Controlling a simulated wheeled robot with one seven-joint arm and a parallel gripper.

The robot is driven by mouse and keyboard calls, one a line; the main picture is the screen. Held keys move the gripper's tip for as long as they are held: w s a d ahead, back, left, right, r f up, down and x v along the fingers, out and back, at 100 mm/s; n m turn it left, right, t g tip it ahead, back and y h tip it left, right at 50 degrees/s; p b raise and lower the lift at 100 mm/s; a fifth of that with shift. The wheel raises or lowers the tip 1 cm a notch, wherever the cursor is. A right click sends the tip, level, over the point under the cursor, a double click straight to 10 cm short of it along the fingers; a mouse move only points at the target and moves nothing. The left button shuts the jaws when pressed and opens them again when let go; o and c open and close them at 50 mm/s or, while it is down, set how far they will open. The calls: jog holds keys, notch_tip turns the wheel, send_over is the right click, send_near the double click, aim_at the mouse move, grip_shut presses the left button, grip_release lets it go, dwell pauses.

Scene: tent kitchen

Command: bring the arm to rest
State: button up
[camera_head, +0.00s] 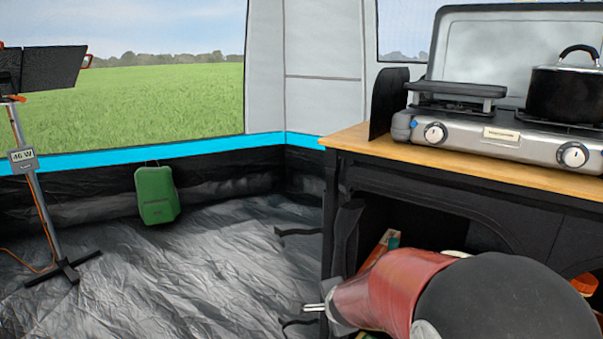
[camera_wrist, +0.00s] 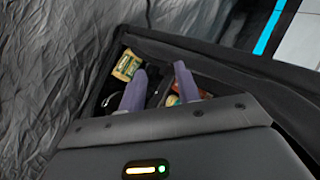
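My gripper (camera_head: 314,306) is at the lower middle of the head view, just in front of the left end of the kitchen stand. My red and black arm fills the lower right there. In the wrist view, my gripper (camera_wrist: 160,74) shows two purple-grey fingers standing apart with nothing seen between them. They point toward the dark storage compartment of the stand (camera_wrist: 262,70). I cannot tell how far the tips are from it.
The wooden worktop (camera_head: 350,138) carries a camping stove (camera_head: 500,138) and a black pot (camera_head: 565,93). Packets (camera_wrist: 127,65) lie in the compartment. A lamp stand (camera_head: 38,205) is at left. The floor between is clear.

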jog(key=s+d+r+n+g+y+p, duration=0.2)
jog(key=s+d+r+n, duration=0.1)
jog(key=s+r+n, duration=0.8)
jog(key=s+d+r+n+h, duration=0.1)
jog(key=s+d+r, duration=0.1)
jog(key=s, duration=0.6)
jog(key=s+d+r+n+g+h+p, duration=0.1)
jog(key=s+d+n, duration=0.1)
jog(key=s, duration=0.6)
jog(key=shift+d+r+h, duration=0.35)
jog(key=shift+d+h, duration=0.05)
jog(key=shift+d, duration=0.3)
